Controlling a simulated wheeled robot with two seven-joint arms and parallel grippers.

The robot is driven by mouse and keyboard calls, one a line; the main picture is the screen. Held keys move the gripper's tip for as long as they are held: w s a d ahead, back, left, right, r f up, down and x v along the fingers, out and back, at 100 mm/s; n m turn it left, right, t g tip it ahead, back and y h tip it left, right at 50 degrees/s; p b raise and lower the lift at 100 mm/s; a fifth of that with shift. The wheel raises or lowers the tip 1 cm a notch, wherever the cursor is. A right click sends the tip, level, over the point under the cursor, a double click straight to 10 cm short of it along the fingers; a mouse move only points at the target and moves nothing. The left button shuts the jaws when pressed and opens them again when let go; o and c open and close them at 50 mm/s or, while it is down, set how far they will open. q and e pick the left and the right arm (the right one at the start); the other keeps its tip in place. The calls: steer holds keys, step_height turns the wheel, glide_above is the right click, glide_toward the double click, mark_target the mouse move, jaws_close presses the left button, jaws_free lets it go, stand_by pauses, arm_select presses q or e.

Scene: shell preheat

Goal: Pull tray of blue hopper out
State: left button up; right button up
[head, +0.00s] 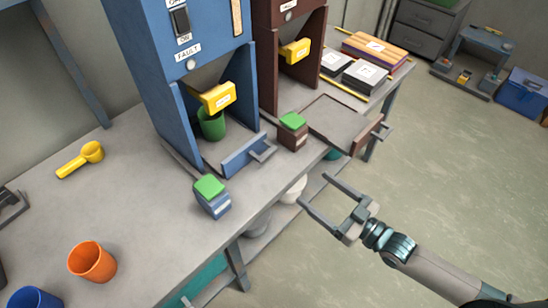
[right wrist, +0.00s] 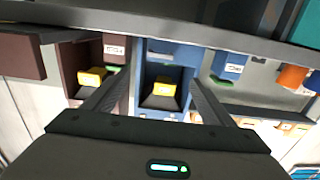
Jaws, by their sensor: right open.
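The blue hopper (head: 190,95) stands on the grey workbench, with a yellow spout (head: 218,97) above a green cup (head: 211,125). Its tray (head: 244,156) shows a blue front panel with a grey bar handle (head: 264,152) at the hopper's base. My right gripper (head: 315,189) is open and empty, off the bench's front edge, right of and below the handle, apart from it. In the right wrist view, the open fingers (right wrist: 158,80) frame the blue hopper, whose yellow spout (right wrist: 160,91) shows between them. My left gripper is not in view.
A brown hopper (head: 267,60) stands beside it, its tray (head: 337,125) pulled out over the bench edge. A brown box (head: 292,139) and a blue box (head: 214,205), both green-topped, flank the blue tray. An orange cup (head: 92,262) and yellow scoop (head: 82,159) are at left.

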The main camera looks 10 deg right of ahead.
mark_target(269, 155)
steer(key=p+x, duration=0.3)
steer(key=x, duration=1.2)
steer(key=shift+w+a, duration=0.15)
steer(key=shift+w, duration=0.05)
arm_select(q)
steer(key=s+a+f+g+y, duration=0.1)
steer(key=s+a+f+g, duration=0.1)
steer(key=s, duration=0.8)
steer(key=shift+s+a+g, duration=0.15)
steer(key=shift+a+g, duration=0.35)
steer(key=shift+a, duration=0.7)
arm_select(e)
steer(key=shift+w+a, duration=0.4)
steer(key=shift+w, duration=0.1)
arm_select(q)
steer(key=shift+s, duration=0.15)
arm_select(e)
steer(key=c, duration=1.5)
steer(key=shift+s+d, duration=0.3)
steer(key=shift+s, duration=0.1)
arm_select(q)
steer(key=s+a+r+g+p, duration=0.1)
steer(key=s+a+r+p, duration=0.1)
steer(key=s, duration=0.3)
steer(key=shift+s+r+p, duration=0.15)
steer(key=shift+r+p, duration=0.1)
steer(key=shift+p, duration=0.65)
arm_select(e)
steer(key=v, duration=2.1)
steer(key=shift+s+f, duration=0.1)
